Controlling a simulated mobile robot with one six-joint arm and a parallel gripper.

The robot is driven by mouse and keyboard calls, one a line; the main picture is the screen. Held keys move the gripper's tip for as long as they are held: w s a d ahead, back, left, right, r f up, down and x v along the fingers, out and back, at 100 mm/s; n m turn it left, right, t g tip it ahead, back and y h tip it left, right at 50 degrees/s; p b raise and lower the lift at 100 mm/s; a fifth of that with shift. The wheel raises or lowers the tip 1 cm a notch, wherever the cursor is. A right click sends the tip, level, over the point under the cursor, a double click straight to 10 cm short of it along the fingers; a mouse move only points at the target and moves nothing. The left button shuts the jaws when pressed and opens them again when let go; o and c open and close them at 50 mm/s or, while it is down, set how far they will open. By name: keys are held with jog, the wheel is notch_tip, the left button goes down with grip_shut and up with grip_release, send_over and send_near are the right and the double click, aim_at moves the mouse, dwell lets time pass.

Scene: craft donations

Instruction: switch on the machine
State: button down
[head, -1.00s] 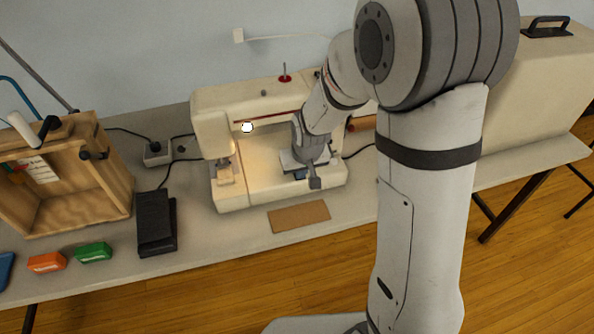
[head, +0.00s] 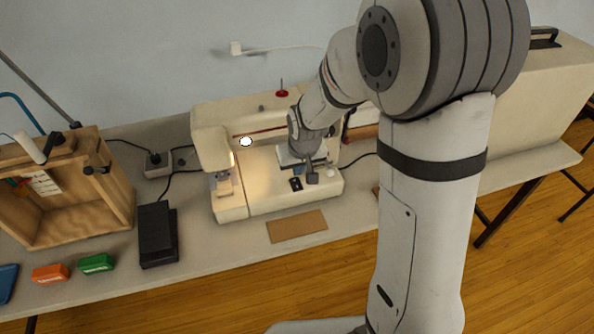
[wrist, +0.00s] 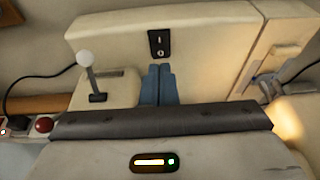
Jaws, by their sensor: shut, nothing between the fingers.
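The machine is a cream sewing machine (head: 210,125) on the table, with a warm glow at its needle end. A black switch plate (wrist: 159,43) with light marks is on its cream base in the wrist view; it also shows as a small dark patch in the head view (head: 296,184). Which way the switch is pressed is too small to tell. My gripper (wrist: 158,72) has its blue fingers shut and empty. In the wrist view their tips appear just below the plate, with a small gap. In the head view my gripper (head: 299,169) is over the machine's base.
A lever with a white knob (wrist: 84,60) stands beside the switch. A brown pad (head: 297,226) lies in front of the machine. A black pedal (head: 157,236), orange block (head: 50,273), green block (head: 96,263) and wooden frame (head: 62,222) are to the left.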

jog(key=s+v, duration=0.1)
jog(key=v, duration=0.8)
jog(key=shift+s+d, duration=0.2)
jog(key=shift+s, duration=0.15)
jog(key=shift+f, duration=0.15)
jog(key=s+d+r+m, duration=0.1)
jog(key=s+d+r, duration=0.1)
jog(key=s+d, duration=0.3)
jog(key=s+d+r+m, duration=0.1)
jog(key=s+d, duration=0.4)
jog(key=s, duration=0.6)
jog(key=shift+s+r+m+g+h, duration=0.3)
jog(key=shift+s+r+g+h, duration=0.1)
jog(key=shift+r, duration=0.3)
jog(key=shift+a, duration=0.1)
